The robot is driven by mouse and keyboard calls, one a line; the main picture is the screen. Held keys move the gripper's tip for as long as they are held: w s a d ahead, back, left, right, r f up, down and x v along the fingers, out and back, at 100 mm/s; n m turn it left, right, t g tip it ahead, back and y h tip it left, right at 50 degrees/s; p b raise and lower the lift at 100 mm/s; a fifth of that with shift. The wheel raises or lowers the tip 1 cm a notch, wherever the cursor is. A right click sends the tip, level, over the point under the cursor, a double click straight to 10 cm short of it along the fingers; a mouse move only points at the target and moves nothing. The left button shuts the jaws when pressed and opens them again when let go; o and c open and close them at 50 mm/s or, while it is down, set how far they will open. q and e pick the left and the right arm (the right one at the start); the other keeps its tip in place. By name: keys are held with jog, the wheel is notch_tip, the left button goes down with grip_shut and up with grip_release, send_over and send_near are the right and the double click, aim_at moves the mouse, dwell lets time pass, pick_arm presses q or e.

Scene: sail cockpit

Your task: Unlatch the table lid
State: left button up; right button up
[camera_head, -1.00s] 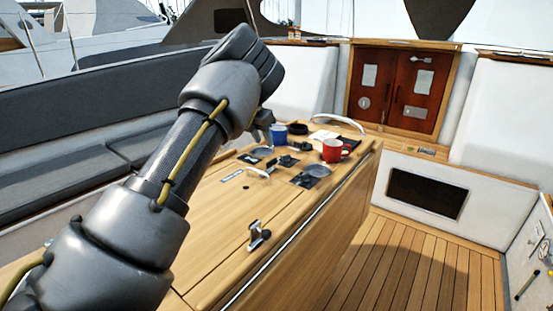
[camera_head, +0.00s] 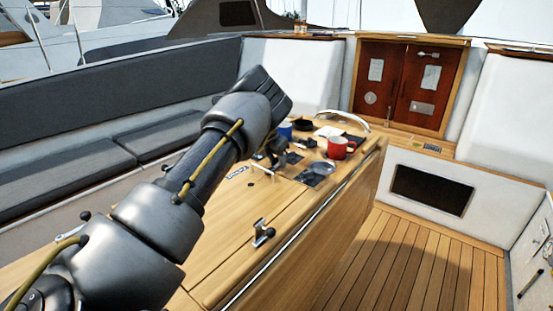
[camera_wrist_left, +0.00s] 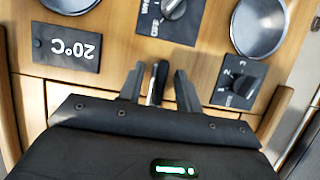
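The wooden table (camera_head: 225,225) runs away from me, with seams across its top. A metal latch with a black knob (camera_head: 263,233) stands near its right edge. My left gripper (camera_head: 275,158) is low over the far part of the tabletop, partly hidden by its own wrist. In the left wrist view, its two fingers (camera_wrist_left: 158,88) are apart. A narrow dark piece with a bright edge (camera_wrist_left: 159,72) stands between them, with small gaps visible on both sides; it looks like a latch lever, but its base is hidden. My right gripper is not in view.
A red mug (camera_head: 339,148), a blue mug (camera_head: 285,130) and a curved rail (camera_head: 345,117) are at the table's far end. A 20°C panel (camera_wrist_left: 66,47), a switch panel (camera_wrist_left: 238,83) and round dishes (camera_wrist_left: 260,24) surround the gripper. Wooden floor (camera_head: 420,255) is clear at right.

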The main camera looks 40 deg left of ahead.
pick_arm(q)
grip_shut()
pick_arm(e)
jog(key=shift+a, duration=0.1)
